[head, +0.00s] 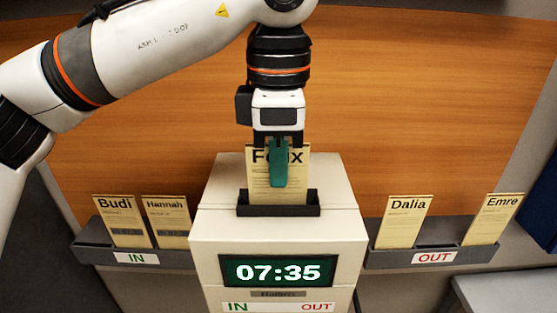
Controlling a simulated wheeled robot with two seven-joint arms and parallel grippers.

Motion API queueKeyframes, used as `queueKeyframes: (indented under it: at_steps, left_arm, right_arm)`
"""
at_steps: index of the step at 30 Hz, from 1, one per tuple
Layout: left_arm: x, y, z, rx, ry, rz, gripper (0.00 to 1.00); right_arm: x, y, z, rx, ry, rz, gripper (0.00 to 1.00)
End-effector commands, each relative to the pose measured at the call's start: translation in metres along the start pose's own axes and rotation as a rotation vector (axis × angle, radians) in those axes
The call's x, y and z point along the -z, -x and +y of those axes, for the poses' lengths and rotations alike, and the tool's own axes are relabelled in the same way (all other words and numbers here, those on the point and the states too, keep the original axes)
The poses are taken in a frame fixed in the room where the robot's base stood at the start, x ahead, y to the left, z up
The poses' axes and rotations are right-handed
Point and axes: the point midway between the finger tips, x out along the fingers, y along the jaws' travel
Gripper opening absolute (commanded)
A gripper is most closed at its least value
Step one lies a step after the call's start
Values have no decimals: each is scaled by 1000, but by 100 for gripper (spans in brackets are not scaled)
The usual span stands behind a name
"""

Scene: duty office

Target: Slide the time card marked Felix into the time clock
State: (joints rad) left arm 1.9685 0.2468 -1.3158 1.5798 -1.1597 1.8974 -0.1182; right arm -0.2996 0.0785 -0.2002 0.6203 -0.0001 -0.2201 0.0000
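The time card marked Felix (300,178) stands upright at the dark slot tray on top of the time clock (215,225). Its lower edge is hidden behind the tray's front lip, so its depth cannot be told. My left gripper (279,165) points down over the card's top, and its green finger lies across the card's front, partly covering the name. It appears shut on the card. The clock's display (278,271) reads 07:35. My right gripper is not in view.
The IN rack (103,256) at left holds the Budi (121,220) and Hannah (167,220) cards. The OUT rack (385,259) at right holds the Dalia (402,222) and Emre (490,219) cards. A wood panel (400,100) stands behind.

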Motion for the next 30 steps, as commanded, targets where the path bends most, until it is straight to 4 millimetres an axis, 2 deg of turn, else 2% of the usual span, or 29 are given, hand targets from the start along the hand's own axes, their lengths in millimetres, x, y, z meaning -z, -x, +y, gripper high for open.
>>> queueKeyframes:
  at_steps: [12, 15, 17, 26, 30]
  left_arm:
    - [0, -2, 0, 0, 0, 0, 0]
    - [0, -2, 0, 0, 0, 0, 19]
    - [0, -2, 0, 0, 0, 0, 28]
    - [0, 0, 0, 0, 0, 0, 28]
    - [1, 12, 0, 3, 0, 2, 28]
  right_arm:
    - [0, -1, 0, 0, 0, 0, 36]
    - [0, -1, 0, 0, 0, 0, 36]
    - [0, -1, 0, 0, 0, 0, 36]
    - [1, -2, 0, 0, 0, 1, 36]
    - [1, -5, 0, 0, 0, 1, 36]
